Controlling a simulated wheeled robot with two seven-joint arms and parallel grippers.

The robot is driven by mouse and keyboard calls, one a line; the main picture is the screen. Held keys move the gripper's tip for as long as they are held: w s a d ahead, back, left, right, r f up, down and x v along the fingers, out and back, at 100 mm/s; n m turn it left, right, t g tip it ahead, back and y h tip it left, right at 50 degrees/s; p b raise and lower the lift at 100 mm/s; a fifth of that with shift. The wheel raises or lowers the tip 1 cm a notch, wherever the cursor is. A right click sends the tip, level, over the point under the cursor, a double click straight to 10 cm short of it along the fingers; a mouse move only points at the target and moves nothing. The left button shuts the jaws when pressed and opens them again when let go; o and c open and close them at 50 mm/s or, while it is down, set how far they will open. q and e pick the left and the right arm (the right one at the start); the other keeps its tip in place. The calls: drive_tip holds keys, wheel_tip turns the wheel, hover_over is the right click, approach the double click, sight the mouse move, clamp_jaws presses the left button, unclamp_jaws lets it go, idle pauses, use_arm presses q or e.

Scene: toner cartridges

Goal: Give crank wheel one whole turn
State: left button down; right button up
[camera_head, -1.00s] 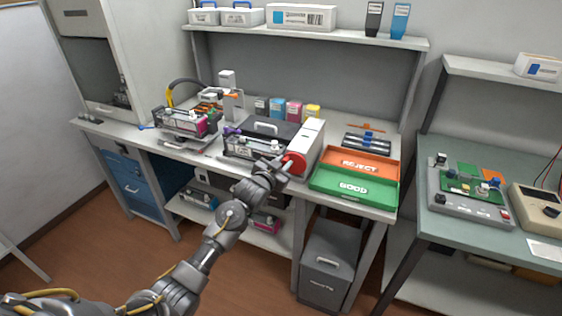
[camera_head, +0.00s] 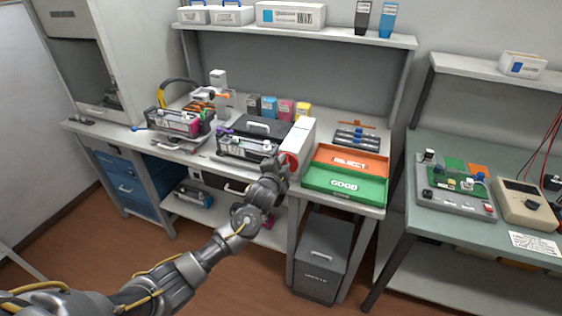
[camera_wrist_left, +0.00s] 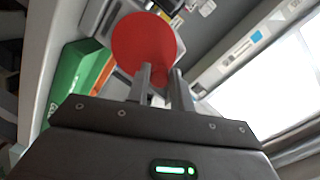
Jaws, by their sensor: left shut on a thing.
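The red crank wheel (camera_head: 291,161) is on the right end of the machine with a white side housing (camera_head: 300,136) on the bench. My left gripper (camera_head: 283,168) is at the front of the wheel and covers part of it. In the left wrist view the red disc (camera_wrist_left: 145,40) lies just beyond the two fingers (camera_wrist_left: 160,88). The fingers are shut on the wheel's handle, which is mostly hidden between them. My right gripper is not in view.
An orange reject tray (camera_head: 350,160) and a green good tray (camera_head: 345,185) lie right of the wheel. A toner cartridge (camera_head: 246,147) is at the machine's front. A grey bin (camera_head: 320,262) stands below the bench.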

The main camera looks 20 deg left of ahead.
use_arm(q)
drive_tip(key=shift+d+m, duration=0.2)
drive_tip(key=shift+m, duration=0.2)
drive_tip(key=c, duration=1.2)
unclamp_jaws()
drive_tip(key=shift+c, duration=0.2)
drive_tip(key=shift+s, duration=0.5)
drive_tip(key=s+r+b, duration=0.1)
drive_tip(key=s, duration=0.8)
drive_tip(key=shift+s+r, duration=0.25)
drive_tip(key=shift+s, duration=0.1)
